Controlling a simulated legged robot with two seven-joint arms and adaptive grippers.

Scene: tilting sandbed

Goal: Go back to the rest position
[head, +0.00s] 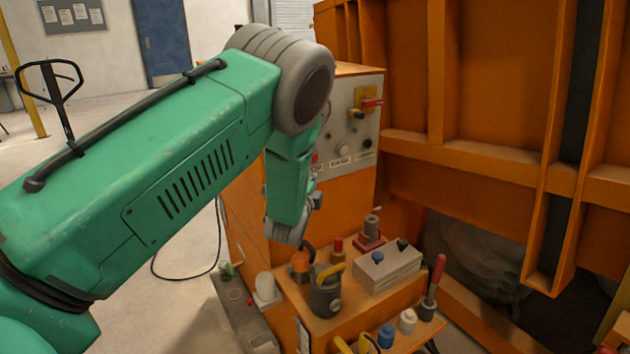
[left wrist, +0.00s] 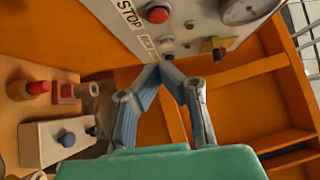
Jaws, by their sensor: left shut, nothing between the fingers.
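My left arm, green with grey joints, comes in from the left in the head view and bends down in front of the orange control cabinet (head: 350,190). My left gripper (left wrist: 160,70) shows clearly in the left wrist view, its blue-grey fingers meeting at the tips with nothing between them. In that view the fingertips appear just below the edge of the grey control panel (left wrist: 190,25), near the STOP label; whether they touch it I cannot tell. In the head view the arm's wrist hides most of the fingers. My right gripper is not in view.
A big orange ribbed frame (head: 490,140) fills the right. Open floor (head: 120,115) lies behind at left.

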